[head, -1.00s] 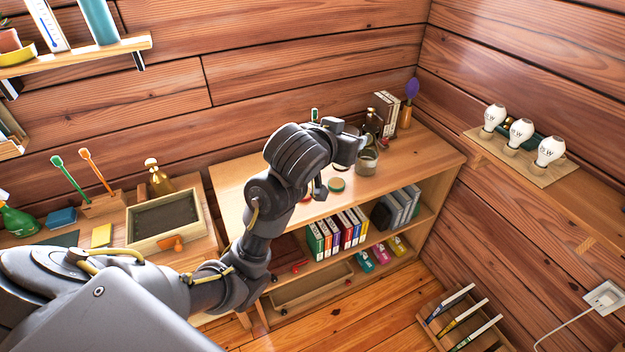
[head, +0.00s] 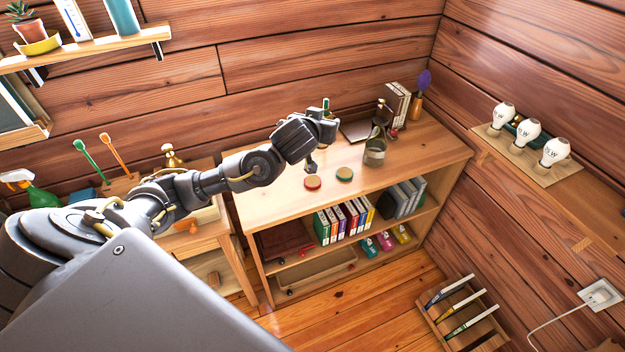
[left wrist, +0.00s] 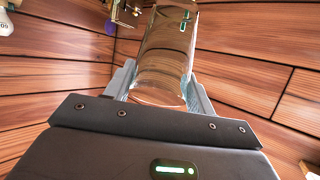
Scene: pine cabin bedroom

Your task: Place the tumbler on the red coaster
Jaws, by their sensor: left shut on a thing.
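The red coaster (head: 312,183) lies flat and bare on top of the low wooden shelf unit. My left gripper (head: 328,130) is above and behind it in the head view, with the arm coming in from the left. In the left wrist view, my left gripper (left wrist: 160,73) is shut on the clear glass tumbler (left wrist: 166,48), with a finger on each side. I cannot make out the tumbler clearly in the head view. My right gripper is not in view.
A green-topped coaster (head: 344,174) lies right of the red one. A glass-like jar (head: 375,151), a dark bottle (head: 384,111) and upright books (head: 398,103) stand farther right. The shelf top's front left (head: 268,204) is clear.

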